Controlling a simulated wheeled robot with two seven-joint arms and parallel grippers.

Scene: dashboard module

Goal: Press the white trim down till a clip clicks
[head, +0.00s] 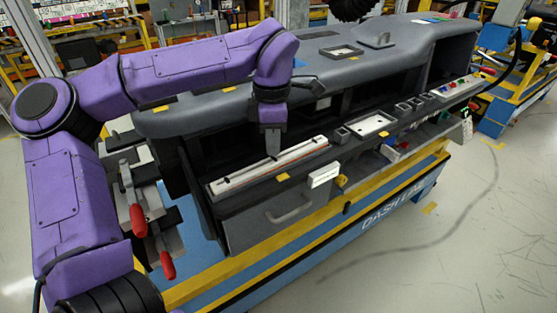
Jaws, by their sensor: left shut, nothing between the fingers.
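The white trim (245,172) is a long narrow strip with a dark line along it. It lies in a recess on the front ledge of the grey dashboard module (225,105). My left gripper (273,152) points straight down with its fingers shut and empty. Its tips are at the back edge of the trim, right of the trim's middle. I cannot tell whether they touch it. The clips are not visible. My right gripper is not in view.
A drawer with a handle (290,212) is below the trim. A white-lined tray (373,125) sits further right on the ledge. Red-handled clamps (138,220) stand at the left end. The blue and yellow cart (340,231) carries the module. Open floor lies to the right.

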